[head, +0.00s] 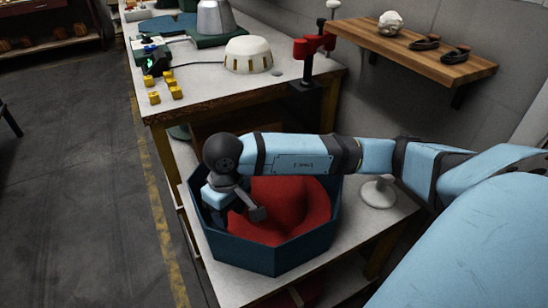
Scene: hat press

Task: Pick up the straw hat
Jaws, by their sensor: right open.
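No straw hat can be made out for certain in the head view. A red rounded thing (290,207), perhaps a hat or cloth, lies inside a dark blue many-sided bin (276,262) on the lower white table. My right gripper (240,211) is open and points down over the left part of this bin. Its wrist and forearm cross above the bin's back side and hide part of the contents. I cannot tell whether the fingers touch the red thing. My left gripper is not in view.
A white workbench (210,87) behind holds a cream slotted dome (248,55), a grey metal cone (215,18), several yellow blocks (174,93) and a red-and-black stand (309,62). A white pedestal (378,192) stands right of the bin. A wooden shelf (408,50) hangs on the wall. Floor at left is clear.

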